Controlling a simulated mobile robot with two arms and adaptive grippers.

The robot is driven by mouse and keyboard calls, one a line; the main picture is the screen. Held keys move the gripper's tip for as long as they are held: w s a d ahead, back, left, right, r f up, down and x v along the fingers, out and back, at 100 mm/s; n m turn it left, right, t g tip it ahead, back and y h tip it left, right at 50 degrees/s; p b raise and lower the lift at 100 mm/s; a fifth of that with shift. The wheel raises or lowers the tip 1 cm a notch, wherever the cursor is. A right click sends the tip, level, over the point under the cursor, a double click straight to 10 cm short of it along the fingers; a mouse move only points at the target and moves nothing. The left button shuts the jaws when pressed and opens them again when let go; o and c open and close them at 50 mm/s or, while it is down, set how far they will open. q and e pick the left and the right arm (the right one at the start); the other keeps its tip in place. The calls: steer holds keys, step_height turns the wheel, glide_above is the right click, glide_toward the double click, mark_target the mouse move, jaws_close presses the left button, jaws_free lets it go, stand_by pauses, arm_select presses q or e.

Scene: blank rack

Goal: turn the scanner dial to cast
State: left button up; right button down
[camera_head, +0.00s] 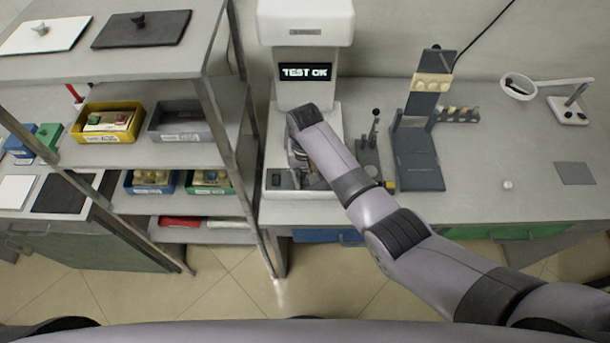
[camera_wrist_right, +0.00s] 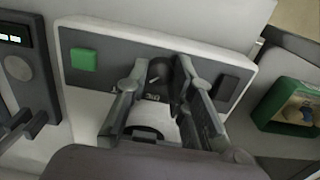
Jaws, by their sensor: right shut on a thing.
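The scanner (camera_head: 306,22) is a tall white machine on the bench, and its screen (camera_head: 306,71) reads TEST OK. My right gripper (camera_wrist_right: 163,73) is shut on the dial, with a finger on either side. The dial's pointer and lettering are too small and covered to read. In the head view, my right arm hides the dial and most of the gripper (camera_head: 298,158). My left gripper is not in view.
A rack (camera_head: 110,66) with bins stands left of the scanner. A dark stand (camera_head: 418,165) and a small fixture (camera_head: 372,150) stand to its right. A ring-shaped lamp (camera_head: 518,86) is further right. The bench's right front is mostly clear.

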steer(key=shift+r+n, duration=0.1)
steer(key=shift+n, duration=0.2)
steer(key=n+p, duration=0.1)
steer(key=n, duration=0.1)
steer(key=shift+n+p, duration=0.3)
steer(key=shift+p, duration=0.1)
steer(key=n+p, duration=0.1)
steer(key=n, duration=0.3)
steer(key=n+p, duration=0.1)
steer(key=n, duration=0.4)
steer(key=shift+w+n, duration=0.1)
steer(key=shift+n, duration=0.3)
steer(key=n, duration=0.4)
steer(key=shift+n, duration=0.4)
steer(key=c, duration=1.4)
jaws_free()
steer(key=shift+o, duration=0.2)
